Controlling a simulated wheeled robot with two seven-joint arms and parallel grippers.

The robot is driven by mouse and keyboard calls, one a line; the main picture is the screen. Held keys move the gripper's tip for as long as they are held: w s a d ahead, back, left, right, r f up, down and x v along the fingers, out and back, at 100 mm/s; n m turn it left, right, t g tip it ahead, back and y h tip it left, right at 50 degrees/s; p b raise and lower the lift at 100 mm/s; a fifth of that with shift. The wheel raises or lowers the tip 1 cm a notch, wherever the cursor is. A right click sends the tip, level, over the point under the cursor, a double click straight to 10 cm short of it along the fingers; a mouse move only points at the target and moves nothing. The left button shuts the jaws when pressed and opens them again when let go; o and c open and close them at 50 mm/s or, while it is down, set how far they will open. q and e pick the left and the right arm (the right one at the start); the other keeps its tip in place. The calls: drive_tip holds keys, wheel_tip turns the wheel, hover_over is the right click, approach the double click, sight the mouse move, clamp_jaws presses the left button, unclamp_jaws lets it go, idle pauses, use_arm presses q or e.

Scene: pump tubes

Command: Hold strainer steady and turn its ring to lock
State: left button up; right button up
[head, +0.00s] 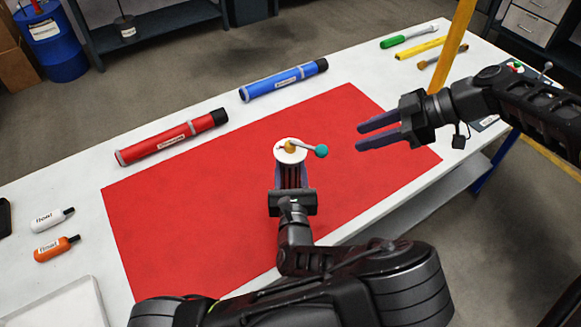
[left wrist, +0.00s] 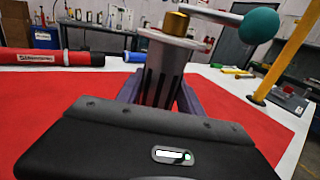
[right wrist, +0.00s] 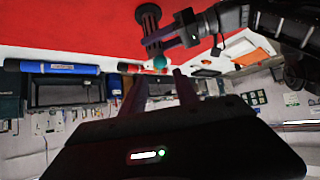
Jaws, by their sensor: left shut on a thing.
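The strainer (head: 291,156) stands upright above the red mat, a pale slotted cylinder with a white top flange. In the left wrist view, the strainer (left wrist: 161,72) sits between the two fingers of my left gripper (head: 291,178), which is shut on its body. On its top is the brass-coloured ring (left wrist: 176,23), with a lever ending in a teal ball (left wrist: 259,24). In the head view, the teal ball (head: 321,151) points to the right. My right gripper (head: 361,137) is open and empty, to the right of the ball and apart from it.
A red mat (head: 190,220) covers the middle of the white table. A red tube (head: 170,138) and a blue tube (head: 284,79) lie behind it. A yellow post (head: 452,50) rises near the right arm. Two small bottles (head: 57,249) and a white tray (head: 60,305) are at left.

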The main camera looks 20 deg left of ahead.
use_arm(q)
clamp_jaws()
use_arm(e)
drive_tip(key=shift+c, duration=0.7)
drive_tip(key=shift+w+r, duration=0.15)
drive_tip(key=shift+c, duration=0.8)
drive_tip(key=shift+w+d+r, duration=0.1)
drive_tip(key=shift+w+d, duration=0.05)
drive_tip(key=shift+w, duration=0.1)
drive_tip(key=shift+c, duration=0.6)
drive_tip(key=d+m, duration=0.1)
drive_tip(key=m, duration=0.1)
drive_tip(key=w+d+m+h, duration=0.1)
drive_tip(key=w+m+h, duration=0.1)
drive_tip(key=m, duration=0.1)
drive_tip(key=shift+w+d+r+m+t, duration=0.1)
drive_tip(key=shift+d+r+m+t, duration=0.2)
drive_tip(key=shift+d+t, duration=0.1)
clamp_jaws()
drive_tip(key=m, duration=0.2)
drive_tip(key=d+m, duration=0.1)
drive_tip(key=m, duration=0.1)
drive_tip(key=shift+w+f, duration=0.1)
drive_tip(key=shift+w, duration=0.1)
